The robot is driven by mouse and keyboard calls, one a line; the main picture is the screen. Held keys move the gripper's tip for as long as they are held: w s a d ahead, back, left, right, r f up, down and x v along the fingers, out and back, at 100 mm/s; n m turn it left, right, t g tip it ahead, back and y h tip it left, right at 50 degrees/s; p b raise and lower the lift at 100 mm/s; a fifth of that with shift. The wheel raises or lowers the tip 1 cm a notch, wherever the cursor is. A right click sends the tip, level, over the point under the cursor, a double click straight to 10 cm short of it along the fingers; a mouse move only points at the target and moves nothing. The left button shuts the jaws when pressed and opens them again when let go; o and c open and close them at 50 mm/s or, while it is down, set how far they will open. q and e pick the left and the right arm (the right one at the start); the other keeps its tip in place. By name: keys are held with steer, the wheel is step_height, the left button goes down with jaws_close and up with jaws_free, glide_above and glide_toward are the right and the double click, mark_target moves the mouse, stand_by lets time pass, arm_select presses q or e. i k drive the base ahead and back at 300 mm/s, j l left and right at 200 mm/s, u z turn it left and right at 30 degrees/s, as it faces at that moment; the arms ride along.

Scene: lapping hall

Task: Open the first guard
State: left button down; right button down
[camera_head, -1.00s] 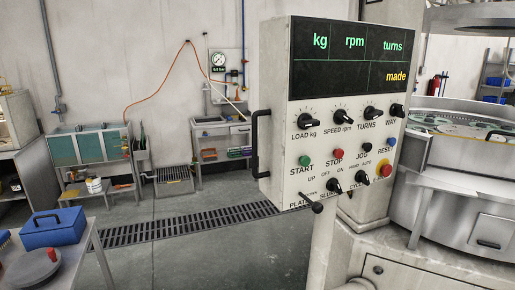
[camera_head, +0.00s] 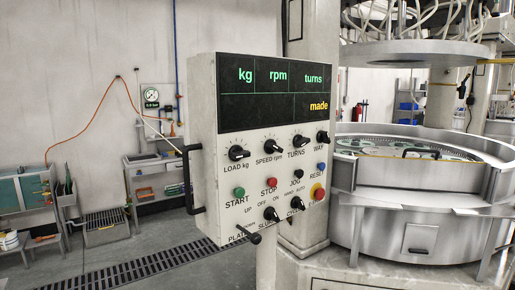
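The lapping machine (camera_head: 400,235) stands at the right, a round steel body with an upper plate (camera_head: 418,53) raised above it. A curved metal guard (camera_head: 440,177) runs along the front of its rim, with a black handle (camera_head: 421,152) on top. Discs lie on the round bed behind the handle. I cannot tell which guard counts as the first, and the right side of the machine is cut off by the frame. Neither of my grippers shows in the head view.
A control box (camera_head: 228,150) with knobs, buttons and a side handle stands close in front, partly hiding the machine's column. A floor grating (camera_head: 150,268) runs behind it. A workbench (camera_head: 150,180) stands by the back wall. Grey floor is open at the lower left.

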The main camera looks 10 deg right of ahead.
mark_target(427, 175)
steer(key=z, duration=1.45)
steer(key=i, duration=0.3)
